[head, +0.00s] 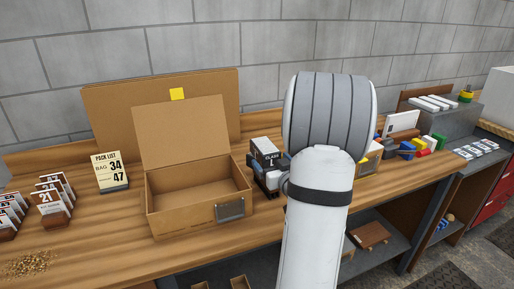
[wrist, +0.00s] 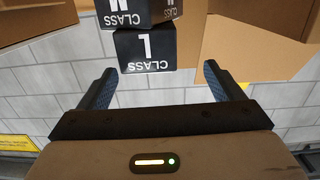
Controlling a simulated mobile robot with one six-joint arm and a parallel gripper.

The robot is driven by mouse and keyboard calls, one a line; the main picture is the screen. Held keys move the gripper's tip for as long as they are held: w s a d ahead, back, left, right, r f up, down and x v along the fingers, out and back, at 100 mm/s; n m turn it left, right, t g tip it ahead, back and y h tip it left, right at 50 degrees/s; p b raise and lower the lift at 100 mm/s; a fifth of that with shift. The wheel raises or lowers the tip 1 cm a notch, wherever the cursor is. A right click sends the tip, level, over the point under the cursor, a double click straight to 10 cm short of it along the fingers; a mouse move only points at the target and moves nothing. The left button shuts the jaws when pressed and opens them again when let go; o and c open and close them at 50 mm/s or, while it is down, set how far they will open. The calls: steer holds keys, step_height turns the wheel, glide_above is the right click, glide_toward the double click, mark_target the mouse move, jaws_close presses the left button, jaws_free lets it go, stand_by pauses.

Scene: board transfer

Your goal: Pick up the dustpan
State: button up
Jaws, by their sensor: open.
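I cannot make out a dustpan in either view. My gripper (wrist: 160,70) is open, with its two blue-padded fingers spread and nothing between them. In the head view, my gripper (head: 268,182) is partly hidden behind my arm, just right of the open cardboard box. Black boxes marked CLASS are close to it; one marked L (wrist: 146,50) shows just beyond the fingertips in the wrist view. I cannot tell whether the fingers touch it.
An open, empty cardboard box (head: 196,205) stands on the wooden bench (head: 110,240). A pack list card (head: 111,172) and numbered cards (head: 52,200) stand left of it. Loose crumbs (head: 30,265) lie at front left. A lower shelf (head: 385,255) holds a small wooden item (head: 370,234).

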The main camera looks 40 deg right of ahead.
mark_target(267, 148)
steer(key=shift+w+d+t, duration=0.1)
steer(key=shift+d+t, duration=0.2)
steer(key=shift+d, duration=0.1)
steer(key=shift+w+d, duration=0.1)
steer(key=shift+w, duration=0.2)
steer(key=x, duration=0.2)
steer(key=p+x, duration=0.1)
steer(key=x, duration=0.1)
steer(key=p+x, duration=0.1)
steer(key=x, duration=0.2)
steer(key=shift+s+d, duration=0.1)
steer(key=shift+d, duration=0.15)
steer(key=shift+f, duration=0.1)
steer(key=c, duration=1.2)
